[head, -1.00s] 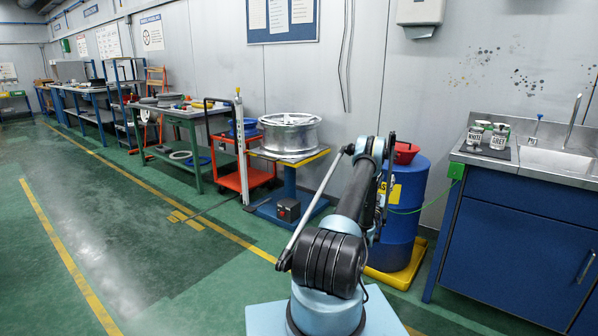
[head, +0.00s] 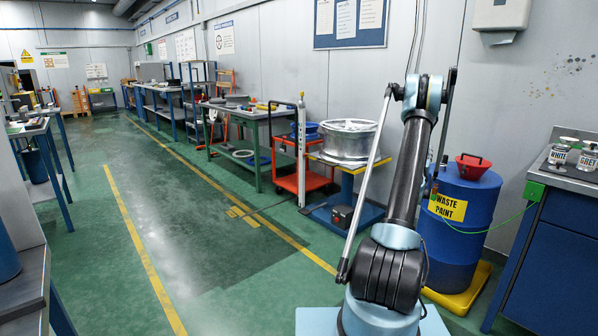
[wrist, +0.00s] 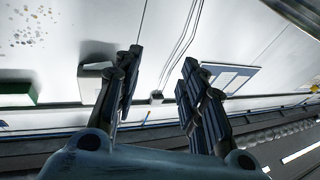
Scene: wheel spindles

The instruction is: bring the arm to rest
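My gripper (wrist: 157,85) shows in the wrist view with its two dark fingers apart and nothing between them. The wall and a pinned board lie beyond the fingers, well out of reach. In the head view my arm stands raised at the right, in front of the blue drum and the wheel stand. My gripper cannot be made out in the head view.
A silver wheel (head: 347,140) lies on a stand with a yellow edge. A blue waste paint drum (head: 459,235) with a red funnel (head: 473,166) stands right of my arm. A blue sink cabinet (head: 560,262) is at far right.

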